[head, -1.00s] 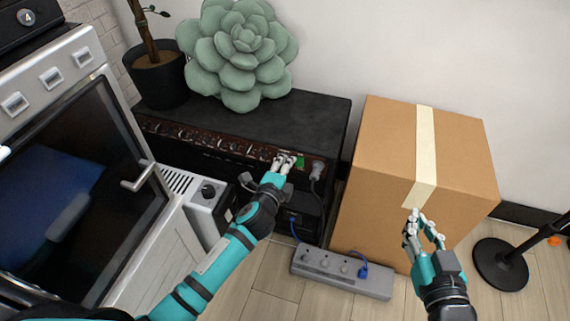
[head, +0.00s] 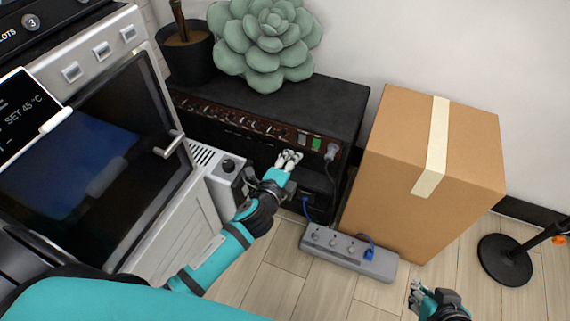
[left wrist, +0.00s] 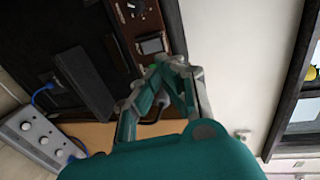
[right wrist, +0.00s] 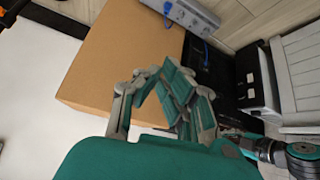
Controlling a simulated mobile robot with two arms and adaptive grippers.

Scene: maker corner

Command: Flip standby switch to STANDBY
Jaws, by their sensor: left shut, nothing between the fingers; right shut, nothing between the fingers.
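A black amplifier (head: 330,95) stands against the wall, with a brown control panel (head: 225,115) of several knobs. Near the panel's right end are a dark switch (head: 303,138) and a green lit switch (head: 316,143); their labels are too small to read. My left gripper (head: 290,157) is shut and empty, just below and in front of these switches, apparently apart from them. The left wrist view shows a dark rocker switch (left wrist: 152,45) on the panel beside the fingertips (left wrist: 172,64). My right gripper (head: 418,289) is shut and empty, low at right, in front of the cardboard box.
A cardboard box (head: 400,150) stands right of the amplifier. A grey power strip (head: 345,252) with a blue plug lies on the floor in front. A grey plug (head: 332,151) sits at the panel's right end. A succulent (head: 265,45) rests on top. A white-framed cabinet (head: 165,215) stands left.

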